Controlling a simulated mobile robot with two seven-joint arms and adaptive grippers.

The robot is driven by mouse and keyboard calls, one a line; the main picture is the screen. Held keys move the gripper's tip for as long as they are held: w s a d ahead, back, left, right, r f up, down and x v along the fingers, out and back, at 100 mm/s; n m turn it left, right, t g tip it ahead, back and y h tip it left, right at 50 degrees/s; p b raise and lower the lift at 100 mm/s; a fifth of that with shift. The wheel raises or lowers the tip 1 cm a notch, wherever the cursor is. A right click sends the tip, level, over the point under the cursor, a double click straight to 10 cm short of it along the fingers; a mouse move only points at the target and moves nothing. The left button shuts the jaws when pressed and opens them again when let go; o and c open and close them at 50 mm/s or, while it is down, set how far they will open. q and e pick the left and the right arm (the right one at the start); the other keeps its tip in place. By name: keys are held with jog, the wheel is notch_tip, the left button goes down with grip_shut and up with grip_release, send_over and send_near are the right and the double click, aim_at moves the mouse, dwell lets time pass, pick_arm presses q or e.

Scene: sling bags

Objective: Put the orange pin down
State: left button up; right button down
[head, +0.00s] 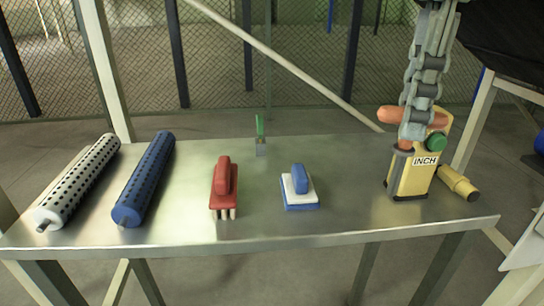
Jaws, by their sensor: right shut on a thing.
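My right gripper (413,128) comes down from the top right and is shut on the orange pin (391,114). The pin lies roughly level across the fingers, its ends showing on both sides and its middle hidden by them. The gripper is in front of the upper part of a yellow box (408,184) labelled INCH, which stands upright at the right of the metal table (265,225). I cannot tell whether the pin touches the box. My left gripper is not in view.
A green knob (436,141) and a yellow cylinder (460,183) are beside the box. A blue-and-white brush (299,188), a red brush (224,187), a green-handled tool (260,128), a blue roller (146,177) and a white roller (80,181) lie to the left. Table between brush and box is clear.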

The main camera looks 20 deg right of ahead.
jog(key=shift+w+d+f, duration=0.1)
jog(key=shift+w, duration=0.05)
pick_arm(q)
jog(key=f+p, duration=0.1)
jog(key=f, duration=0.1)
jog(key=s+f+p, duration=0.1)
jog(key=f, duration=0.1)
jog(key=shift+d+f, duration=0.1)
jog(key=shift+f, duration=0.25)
pick_arm(e)
jog(key=w+d+f, duration=0.3)
jog(key=w+f, duration=0.7)
jog(key=shift+w+f, duration=0.2)
jog(key=shift+f, duration=0.15)
jog(key=shift+d, duration=0.1)
jog(key=shift+f, duration=0.1)
